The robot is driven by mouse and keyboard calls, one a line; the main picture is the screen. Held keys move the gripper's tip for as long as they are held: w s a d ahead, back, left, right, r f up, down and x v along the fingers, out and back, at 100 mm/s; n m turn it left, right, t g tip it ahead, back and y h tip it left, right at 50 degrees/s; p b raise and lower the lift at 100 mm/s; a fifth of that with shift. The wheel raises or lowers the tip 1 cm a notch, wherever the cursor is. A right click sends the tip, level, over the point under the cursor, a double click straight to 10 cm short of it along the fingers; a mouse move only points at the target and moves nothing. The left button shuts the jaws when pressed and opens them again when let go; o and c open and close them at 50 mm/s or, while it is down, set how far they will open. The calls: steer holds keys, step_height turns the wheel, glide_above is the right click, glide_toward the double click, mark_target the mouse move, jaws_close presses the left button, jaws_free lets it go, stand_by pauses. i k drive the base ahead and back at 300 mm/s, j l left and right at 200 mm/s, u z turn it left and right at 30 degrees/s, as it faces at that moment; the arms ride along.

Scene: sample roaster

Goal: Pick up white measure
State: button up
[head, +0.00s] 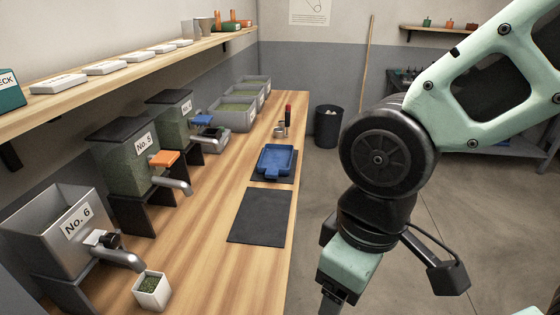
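The white measure (151,291) is a small square cup at the near end of the wooden counter. It stands upright below the spout of the hopper marked No. 6 (66,230) and holds green beans. My gripper (330,306) is at the bottom edge of the picture, to the right of the counter and well apart from the measure. It points down. Its fingertips are cut off by the frame, so I cannot tell whether it is open or shut.
Dispensers No. 5 (128,155) and another (172,120) stand along the wall, spouts over the counter (207,262). A dark mat (259,215) and a blue tray (275,160) lie on the right side. A shelf (120,79) runs above. A bin (328,128) stands on the floor.

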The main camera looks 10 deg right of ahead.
mark_target(152, 289)
steer(key=i+l+u, duration=0.1)
steer(key=l+u, duration=0.25)
steer(key=l, duration=0.25)
steer(key=l+u, duration=0.35)
steer(key=l, duration=0.25)
steer(key=i, duration=0.05)
